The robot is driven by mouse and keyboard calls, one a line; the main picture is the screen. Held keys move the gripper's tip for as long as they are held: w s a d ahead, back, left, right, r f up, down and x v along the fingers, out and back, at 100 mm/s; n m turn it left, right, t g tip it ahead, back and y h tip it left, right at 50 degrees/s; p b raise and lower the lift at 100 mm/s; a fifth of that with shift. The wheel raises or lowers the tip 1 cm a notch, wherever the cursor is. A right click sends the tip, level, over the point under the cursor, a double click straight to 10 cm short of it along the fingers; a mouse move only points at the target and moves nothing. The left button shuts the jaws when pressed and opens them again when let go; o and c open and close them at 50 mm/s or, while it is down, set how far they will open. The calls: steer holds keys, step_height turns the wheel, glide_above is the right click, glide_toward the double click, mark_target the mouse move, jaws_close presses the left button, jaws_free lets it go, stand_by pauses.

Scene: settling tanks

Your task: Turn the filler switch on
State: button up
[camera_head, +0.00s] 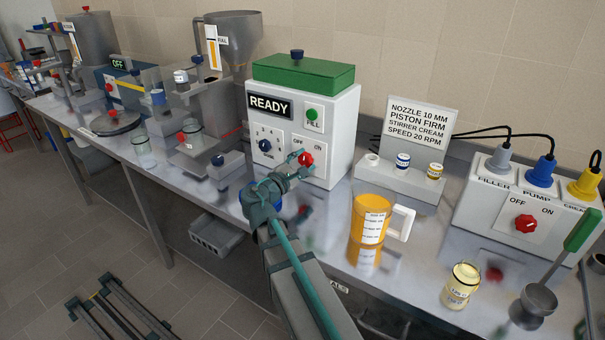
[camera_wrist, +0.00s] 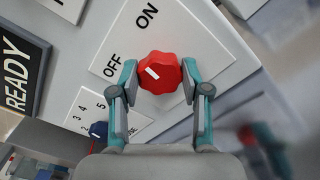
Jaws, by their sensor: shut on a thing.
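The red rotary switch (camera_head: 305,159) is on the front of a white machine (camera_head: 338,128) with a green lid, a READY sign and a green FILL button. OFF and ON are printed beside the switch. My gripper (camera_head: 300,163) is at this switch. In the wrist view, my gripper (camera_wrist: 161,82) has one finger on each side of the red switch (camera_wrist: 164,84) and is shut on it.
A blue numbered dial (camera_head: 265,146) is left of the switch. A second box (camera_head: 478,219), with FILLER and PUMP plugs, has its own red OFF/ON switch (camera_head: 525,224). An orange jug (camera_head: 369,218) and a small jar (camera_head: 460,286) stand to the right of my arm.

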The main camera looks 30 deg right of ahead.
steer(key=m+b, duration=0.3)
steer(key=shift+f+b, duration=0.25)
steer(key=shift+b, duration=0.05)
steer(key=shift+r+m+b, duration=0.1)
steer(key=shift+m+b, duration=0.7)
steer(key=shift+m, duration=0.1)
steer(key=o, duration=1.1)
steer(key=shift+r, duration=0.1)
steer(key=shift+o, duration=0.2)
steer(key=v, duration=1.2)
